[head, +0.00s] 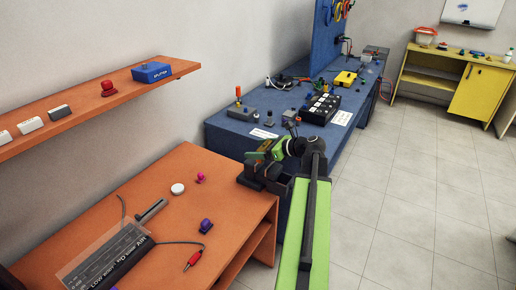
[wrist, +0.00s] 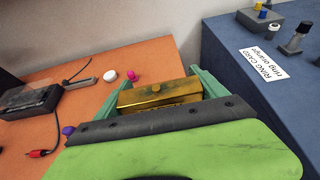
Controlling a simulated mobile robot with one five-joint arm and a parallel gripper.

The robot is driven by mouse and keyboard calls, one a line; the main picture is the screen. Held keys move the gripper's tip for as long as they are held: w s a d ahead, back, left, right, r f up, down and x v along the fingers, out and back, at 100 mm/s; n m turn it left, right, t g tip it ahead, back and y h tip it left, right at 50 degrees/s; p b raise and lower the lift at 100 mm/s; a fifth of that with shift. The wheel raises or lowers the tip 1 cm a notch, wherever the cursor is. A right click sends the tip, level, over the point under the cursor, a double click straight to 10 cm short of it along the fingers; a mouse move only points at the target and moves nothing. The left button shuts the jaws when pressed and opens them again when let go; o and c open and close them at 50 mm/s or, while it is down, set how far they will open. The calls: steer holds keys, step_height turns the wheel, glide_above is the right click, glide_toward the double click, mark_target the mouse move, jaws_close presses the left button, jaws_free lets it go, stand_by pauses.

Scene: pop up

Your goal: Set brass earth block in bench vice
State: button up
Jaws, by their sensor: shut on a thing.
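A brass earth block (wrist: 160,94) lies between the two green fingers of my gripper (wrist: 157,90) in the wrist view. The gripper is shut on it. In the head view my gripper (head: 264,150) is over the right back corner of the orange table. A dark grey, blocky thing (head: 262,178) just beneath it looks like the bench vice, partly hidden by my arm. The block appears above it; I cannot tell whether they touch. The vice is not clear in the wrist view.
The orange table (head: 215,235) holds a purple knob (head: 206,225), a white disc (head: 177,188), a pink piece (head: 201,178) and a red-tipped lead (head: 194,260). A blue bench (head: 235,140) with several devices stands behind. An orange shelf (head: 85,110) hangs at left.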

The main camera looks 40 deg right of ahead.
mark_target(259, 165)
step_height(259, 165, down, 6)
steer(key=b, duration=0.5)
steer(key=shift+f+b, duration=0.25)
steer(key=shift+b, duration=0.15)
steer(key=shift+s+a+f+b, duration=0.3)
steer(key=shift+s+f+b, duration=0.1)
steer(key=shift+b, duration=0.2)
steer(key=o, duration=1.4)
steer(key=shift+a, duration=0.15)
steer(key=shift+o, duration=0.2)
steer(key=s+d+r+p, duration=0.2)
steer(key=s+r+p, duration=0.1)
steer(key=s, duration=0.4)
steer(key=s+d+r+t+p, duration=0.1)
steer(key=s+d+r+p, duration=0.1)
steer(key=s, duration=0.6)
step_height(259, 165, up, 3)
steer(key=shift+s+d+f+p, duration=0.1)
steer(key=shift+s+d+p, duration=0.25)
steer(key=shift+p, duration=0.3)
